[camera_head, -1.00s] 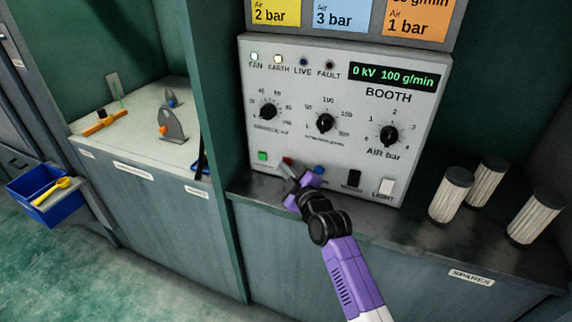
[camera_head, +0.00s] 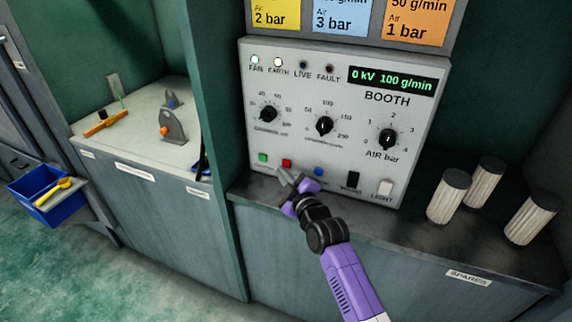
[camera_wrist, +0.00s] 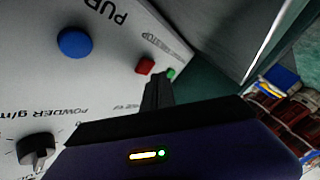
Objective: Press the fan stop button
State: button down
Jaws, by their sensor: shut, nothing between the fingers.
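The grey BOOTH control panel (camera_head: 340,95) has a row of buttons along its lower edge. The red button (camera_head: 287,163) sits between a green button (camera_head: 263,158) and a blue button (camera_head: 318,171). In the wrist view the red button (camera_wrist: 145,66) is near the fingertips, with the green button (camera_wrist: 171,73) beyond and the blue button (camera_wrist: 75,42) to the left. My gripper (camera_head: 284,174) is shut and empty, its tips just below the red button in the head view. The wrist view shows its fingers (camera_wrist: 158,90) beside the red button; contact cannot be told.
A black switch (camera_head: 352,180) and a white LIGHT switch (camera_head: 385,188) are right of the buttons. Ribbed filters (camera_head: 449,197) stand on the dark ledge at right. A blue bin (camera_head: 45,202) is at left.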

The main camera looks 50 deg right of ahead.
jog(key=shift+s+a+r+p, duration=0.2)
jog(key=shift+a+p, duration=0.4)
jog(key=shift+p, duration=0.2)
jog(key=shift+s+a+r+p, duration=0.1)
jog(key=shift+s+a+p, duration=0.1)
jog(key=shift+a+p, duration=0.45)
jog(key=shift+s+a+f+p, duration=0.15)
jog(key=shift+s+a+p, duration=0.1)
jog(key=shift+a+p, duration=0.25)
jog(key=shift+s+a+f+p, duration=0.15)
jog(key=shift+s+a+p, duration=0.1)
jog(key=shift+a, duration=0.4)
jog(key=shift+w, duration=0.1)
jog(key=s+a+r+m+y, duration=0.1)
jog(key=s+a+r+y, duration=0.1)
jog(key=s+a, duration=0.5)
jog(key=s+a+r+m+y, duration=0.2)
jog(key=s+a, duration=0.6)
jog(key=s, duration=1)
jog(key=s+a+r+m+g+y, duration=0.1)
jog(key=s+a+r+m+y, duration=0.1)
jog(key=s+a, duration=0.6)
jog(key=s+y, duration=0.1)
jog(key=s, duration=0.4)
jog(key=shift+s+a+r, duration=0.15)
jog(key=shift+s+r, duration=0.1)
